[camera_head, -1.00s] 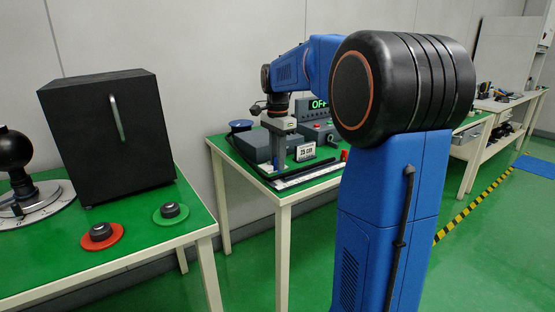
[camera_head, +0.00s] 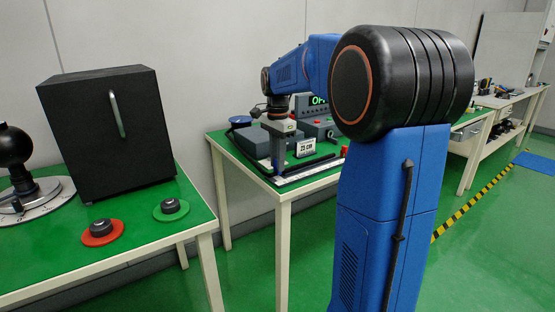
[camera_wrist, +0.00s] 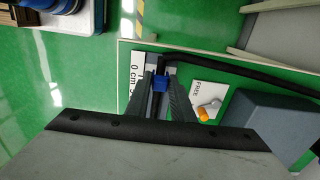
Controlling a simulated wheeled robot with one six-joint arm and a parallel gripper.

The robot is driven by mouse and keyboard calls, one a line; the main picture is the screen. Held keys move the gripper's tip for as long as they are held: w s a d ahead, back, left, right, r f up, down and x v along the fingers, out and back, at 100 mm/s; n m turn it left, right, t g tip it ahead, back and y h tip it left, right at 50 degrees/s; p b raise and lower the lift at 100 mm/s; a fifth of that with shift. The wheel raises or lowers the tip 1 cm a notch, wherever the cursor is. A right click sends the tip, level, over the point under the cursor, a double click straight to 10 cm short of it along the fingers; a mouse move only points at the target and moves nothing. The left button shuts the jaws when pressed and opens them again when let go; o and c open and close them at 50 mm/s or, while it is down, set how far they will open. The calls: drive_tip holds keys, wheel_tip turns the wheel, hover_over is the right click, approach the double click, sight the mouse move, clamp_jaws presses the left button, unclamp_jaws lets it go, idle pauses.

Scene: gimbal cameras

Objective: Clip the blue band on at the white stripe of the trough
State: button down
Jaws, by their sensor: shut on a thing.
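My gripper (camera_wrist: 160,82) points down over the far bench and is shut on the blue band (camera_wrist: 160,84). The band is small and sits between the two grey fingertips. In the head view my gripper (camera_head: 279,160) is low over the bench's front part; the band is not clear there. A black, slightly curved strip or cable (camera_wrist: 235,70) runs from near the fingertips to the right. I cannot tell whether it is the trough or lies in it. A white scale marked "0 cm" (camera_wrist: 136,70) lies left of the fingertips. I cannot make out the white stripe.
A "23 cm" sign (camera_head: 305,147) stands beside my gripper, with grey boxes (camera_head: 256,141) behind. A white "FREE" card (camera_wrist: 212,98) with an orange part (camera_wrist: 203,114) lies right of the fingers. A black cabinet (camera_head: 108,145) stands on the left bench.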

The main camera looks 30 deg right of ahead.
drive_tip(key=shift+f, duration=0.7)
drive_tip(key=c, duration=1.5)
unclamp_jaws()
drive_tip(key=shift+o, duration=0.2)
wheel_tip(320, 180, up, 17)
drive_tip(key=shift+r, duration=0.2)
